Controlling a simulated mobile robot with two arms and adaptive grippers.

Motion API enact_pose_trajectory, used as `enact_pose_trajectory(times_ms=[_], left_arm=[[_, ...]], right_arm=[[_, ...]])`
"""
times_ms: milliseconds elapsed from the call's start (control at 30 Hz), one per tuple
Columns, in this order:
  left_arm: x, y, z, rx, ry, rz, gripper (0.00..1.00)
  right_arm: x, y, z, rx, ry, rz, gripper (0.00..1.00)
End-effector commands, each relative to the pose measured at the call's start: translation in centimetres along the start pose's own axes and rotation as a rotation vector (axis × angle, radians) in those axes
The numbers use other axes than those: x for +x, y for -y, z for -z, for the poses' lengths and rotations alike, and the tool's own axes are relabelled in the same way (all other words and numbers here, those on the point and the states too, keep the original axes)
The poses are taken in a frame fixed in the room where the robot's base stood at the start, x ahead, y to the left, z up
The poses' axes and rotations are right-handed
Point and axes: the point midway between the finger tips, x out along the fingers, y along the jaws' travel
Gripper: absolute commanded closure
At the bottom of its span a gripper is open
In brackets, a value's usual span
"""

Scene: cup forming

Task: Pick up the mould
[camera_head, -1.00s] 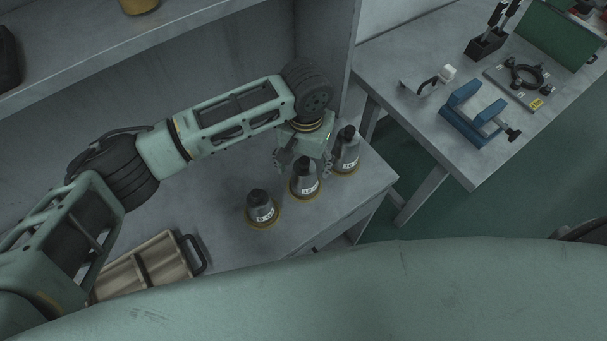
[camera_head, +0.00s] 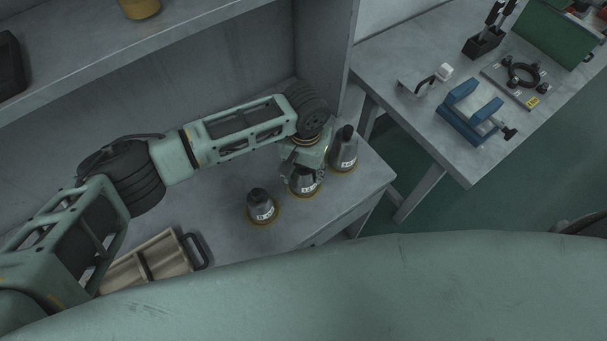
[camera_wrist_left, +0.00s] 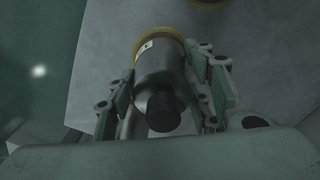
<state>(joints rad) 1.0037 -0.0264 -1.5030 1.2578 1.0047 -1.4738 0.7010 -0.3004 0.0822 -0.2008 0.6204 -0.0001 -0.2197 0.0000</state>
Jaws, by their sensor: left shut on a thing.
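Three grey metal moulds with black knobs and yellow base rings stand in a row on the grey shelf: the left mould (camera_head: 260,208), the middle mould (camera_head: 304,184) and the right mould (camera_head: 344,155). My left gripper (camera_head: 305,172) is down over the middle mould and shut on it, hiding its top. In the left wrist view the held mould (camera_wrist_left: 160,75) stands between the two fingers of the left gripper (camera_wrist_left: 163,100), its black knob towards the camera. Its base appears to be on the shelf. My right gripper is not in view.
A beige tray (camera_head: 150,262) with a dark handle lies left of the moulds. The right mould is close beside the gripper. A shelf upright (camera_head: 325,60) rises behind. A separate table at right holds a blue vice (camera_head: 470,115) and other tools.

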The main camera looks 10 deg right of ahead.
Motion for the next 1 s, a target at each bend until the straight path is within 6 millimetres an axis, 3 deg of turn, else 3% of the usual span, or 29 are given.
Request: enact_pose_trajectory(times_ms=[333,667,1000], left_arm=[[0.0,-0.1,0.0,0.001,-0.001,-0.003,1.0],[-0.5,-0.1,0.1,0.001,-0.003,-0.003,1.0],[-6.0,-0.1,0.2,0.003,-0.006,-0.003,1.0]], right_arm=[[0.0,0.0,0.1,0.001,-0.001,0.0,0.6],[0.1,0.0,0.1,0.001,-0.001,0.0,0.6],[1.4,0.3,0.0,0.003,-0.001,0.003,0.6]])
